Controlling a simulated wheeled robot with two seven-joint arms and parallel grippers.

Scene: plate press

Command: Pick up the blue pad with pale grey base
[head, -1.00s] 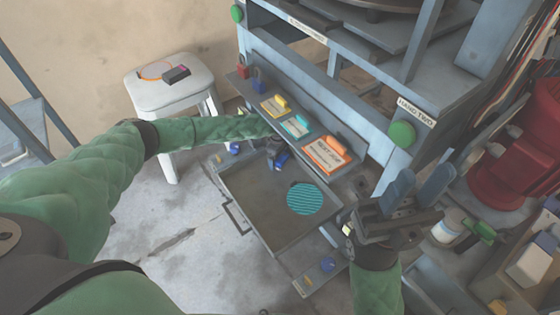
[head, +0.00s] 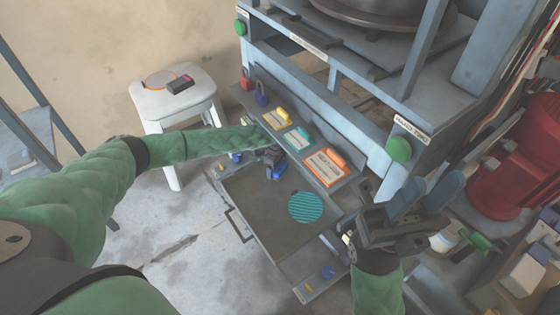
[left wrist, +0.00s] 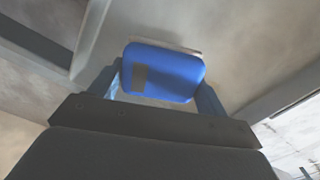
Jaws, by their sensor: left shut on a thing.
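The blue pad with pale grey base (left wrist: 163,72) is between the fingers of my left gripper (left wrist: 160,88) in the left wrist view; a thin strip of its pale base shows along the far edge. In the head view the pad (head: 280,173) shows as a blue patch just below my left gripper (head: 270,156). My left gripper is shut on it, over the back left part of the grey tray (head: 262,222). I cannot tell whether the pad touches the tray. My right gripper (head: 428,192) is open and empty, right of the tray.
A round teal ribbed pad (head: 306,207) lies in the tray. Yellow (head: 278,118), teal (head: 297,138) and orange (head: 327,166) tagged plates line the shelf behind it. The press frame (head: 360,125) rises behind. A white stool (head: 175,100) stands at left, a red cylinder (head: 510,170) at right.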

